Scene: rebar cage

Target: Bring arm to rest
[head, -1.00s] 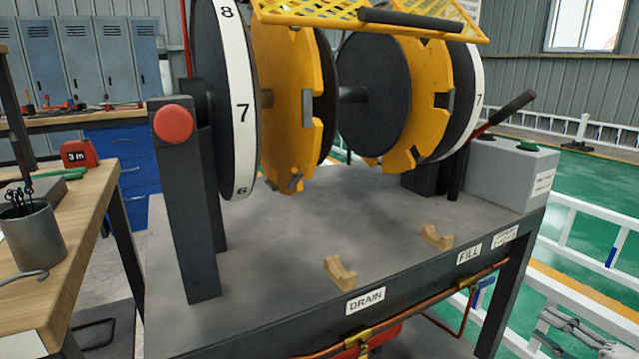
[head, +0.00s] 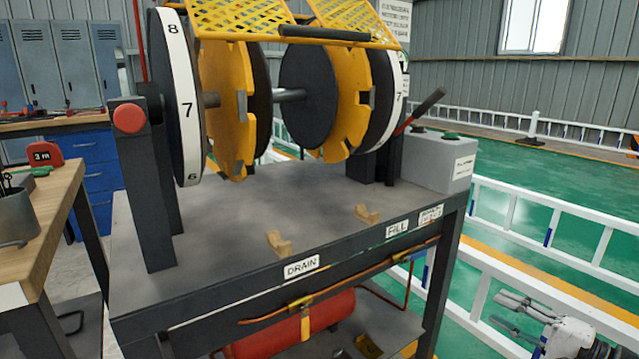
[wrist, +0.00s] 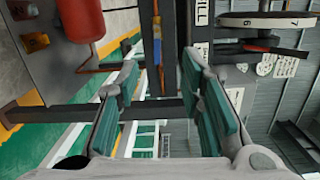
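My gripper (head: 522,318) shows at the lower right of the head view, beyond the right end of the machine bench and in front of the white railing. In the wrist view my gripper (wrist: 160,100) has its two teal-padded fingers well apart, with nothing between them. The wrist view is turned on its side. The bench with its DRAIN and FILL labels (head: 397,228) is close by, and my gripper does not appear to touch it.
The bench (head: 230,235) carries the drum machine with yellow notched discs (head: 228,110), wooden cradles (head: 279,243) and a grey box (head: 437,160). A red tank (head: 290,325) lies below. A white railing (head: 560,215) runs at right. A wooden worktable (head: 50,220) stands at left.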

